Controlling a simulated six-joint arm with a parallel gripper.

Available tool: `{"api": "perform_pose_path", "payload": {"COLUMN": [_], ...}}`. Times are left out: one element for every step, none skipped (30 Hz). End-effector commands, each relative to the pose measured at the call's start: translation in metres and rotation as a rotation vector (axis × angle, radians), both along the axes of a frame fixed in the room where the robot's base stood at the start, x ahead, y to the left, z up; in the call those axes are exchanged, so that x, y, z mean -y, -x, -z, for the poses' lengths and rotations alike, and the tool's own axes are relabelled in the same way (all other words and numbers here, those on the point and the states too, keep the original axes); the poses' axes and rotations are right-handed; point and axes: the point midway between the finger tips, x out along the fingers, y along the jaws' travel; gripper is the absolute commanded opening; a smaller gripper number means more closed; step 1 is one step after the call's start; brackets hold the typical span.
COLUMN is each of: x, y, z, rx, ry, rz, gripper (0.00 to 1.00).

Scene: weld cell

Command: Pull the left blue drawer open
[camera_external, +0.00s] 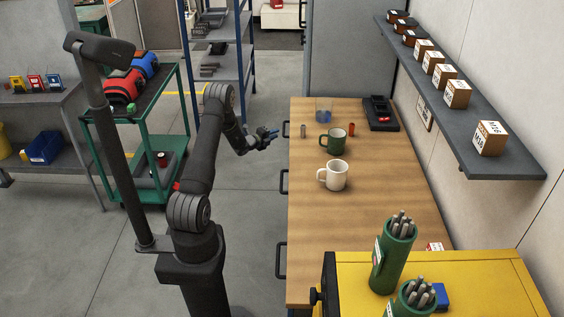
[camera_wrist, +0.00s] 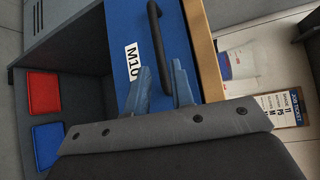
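The blue drawer front (camera_wrist: 115,50) with a white M10 label (camera_wrist: 132,62) fills the upper middle of the wrist view. Its black bar handle (camera_wrist: 157,40) runs down the picture. My gripper (camera_wrist: 161,66) has its two blue fingers spread, with the lower part of the handle showing between them. I cannot tell how deep the handle sits between the fingers. In the external view my gripper (camera_external: 276,133) is beside the far left edge of the wooden bench (camera_external: 305,215). The drawer face is hidden there.
Two other handles (camera_external: 284,182) (camera_external: 280,260) stick out along the bench's left side. A green mug (camera_external: 335,142) and a white mug (camera_external: 333,176) stand on the bench. A red bin (camera_wrist: 43,92) and a blue bin (camera_wrist: 49,144) are beside the drawer.

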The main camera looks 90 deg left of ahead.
Motion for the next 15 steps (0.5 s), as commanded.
{"api": "perform_pose_path", "payload": {"x": [-0.007,-0.012,-0.018,-0.022,-0.025,-0.030,-0.033,-0.036,-0.039,-0.042,-0.044,-0.046,-0.047,-0.049,-0.050], "y": [-0.009,-0.014,-0.018,-0.022,-0.026,-0.031,-0.034,-0.036,-0.039,-0.041,-0.043,-0.045,-0.047,-0.048,-0.049], "z": [0.003,0.003,0.004,0.005,0.006,0.006,0.007,0.008,0.009,0.009,0.009,0.010,0.010,0.010,0.010], "rx": [0.000,0.001,0.001,0.000,0.001,0.001,0.001,0.001,0.001,0.000,0.000,0.000,0.001,0.001,0.001], "ry": [-0.001,0.000,0.000,0.000,0.000,-0.001,0.000,0.001,0.001,0.000,0.000,0.000,0.001,0.001,0.001], "rz": [0.002,0.002,0.001,0.001,0.001,0.001,0.001,0.000,0.000,0.000,0.000,0.000,0.000,0.000,0.000], "gripper": [0.22,0.22,0.22,0.22,0.22,0.22,0.22,0.22,0.22,0.22,0.22,0.22,0.22,0.22,0.22]}}
